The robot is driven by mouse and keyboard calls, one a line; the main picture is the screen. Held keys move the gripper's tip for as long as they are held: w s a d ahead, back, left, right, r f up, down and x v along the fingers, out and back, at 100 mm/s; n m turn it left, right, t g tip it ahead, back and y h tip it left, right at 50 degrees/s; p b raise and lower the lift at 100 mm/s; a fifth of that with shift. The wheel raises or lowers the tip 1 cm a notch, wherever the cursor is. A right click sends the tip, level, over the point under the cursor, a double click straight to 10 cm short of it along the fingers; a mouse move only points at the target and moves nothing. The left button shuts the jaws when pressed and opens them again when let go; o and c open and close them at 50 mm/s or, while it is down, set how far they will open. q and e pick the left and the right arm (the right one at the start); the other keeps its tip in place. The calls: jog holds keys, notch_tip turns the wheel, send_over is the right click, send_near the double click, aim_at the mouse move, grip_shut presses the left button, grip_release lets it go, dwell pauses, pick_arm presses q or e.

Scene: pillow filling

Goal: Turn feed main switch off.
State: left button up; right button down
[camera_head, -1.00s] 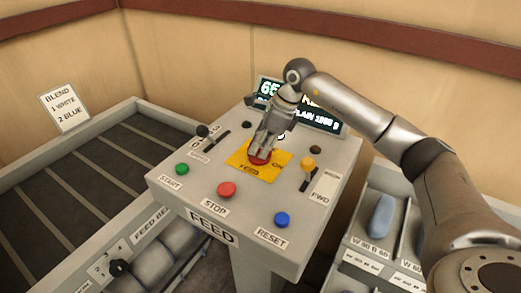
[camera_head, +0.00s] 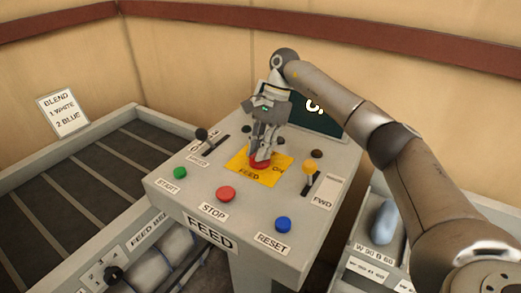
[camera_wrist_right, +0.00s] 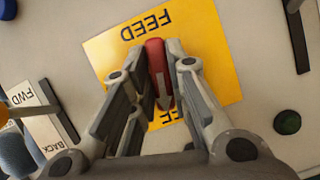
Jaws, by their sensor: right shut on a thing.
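The feed main switch (camera_head: 259,164) is a red handle on a yellow plate (camera_head: 241,175) on top of the grey feed console. The plate is lettered FEED and ON. My right gripper (camera_head: 260,155) comes down over the switch and is shut on its handle. In the right wrist view, the red handle (camera_wrist_right: 156,60) with a pale arrow stands between the two fingers, over the yellow plate (camera_wrist_right: 218,75). The fingers hide part of the plate's lettering. My left gripper is not in view.
Close around the plate are a black lever (camera_head: 201,134), a yellow-knobbed lever (camera_head: 310,167) and green (camera_head: 180,172), red (camera_head: 226,194) and blue (camera_head: 283,224) buttons. A dark display (camera_head: 325,118) stands behind. A conveyor (camera_head: 60,190) lies left.

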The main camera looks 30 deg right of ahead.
jog(key=shift+n+g+h, duration=0.3)
jog(key=shift+n+g, duration=0.1)
jog(key=shift+n, duration=0.7)
jog(key=c, duration=1.4)
grip_release()
jog(key=shift+v, duration=6)
jog(key=shift+w, duration=0.15)
